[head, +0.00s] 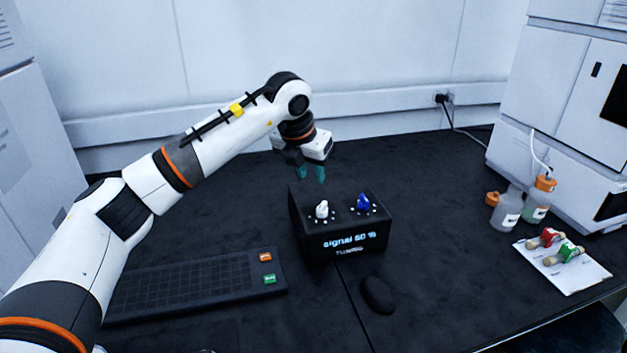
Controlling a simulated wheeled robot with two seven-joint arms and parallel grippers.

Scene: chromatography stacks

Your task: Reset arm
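My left arm (215,145) reaches in from the left and bends down at its far end. My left gripper (312,174) points down with teal fingertips, above the back of a black box (345,244). Its fingertips show a gap between them and nothing is seen held. The box has a white knob (322,209) and a blue knob (363,203) on its top, and its front display reads "signal 60 %" or similar. The gripper appears apart from both knobs. My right gripper is not in view.
A black keyboard (190,285) with an orange and a green key lies front left. A black mouse (378,294) lies in front of the box. Bottles (507,208), vials on a white sheet (577,284) and a white instrument (565,110) stand right. The table between is clear.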

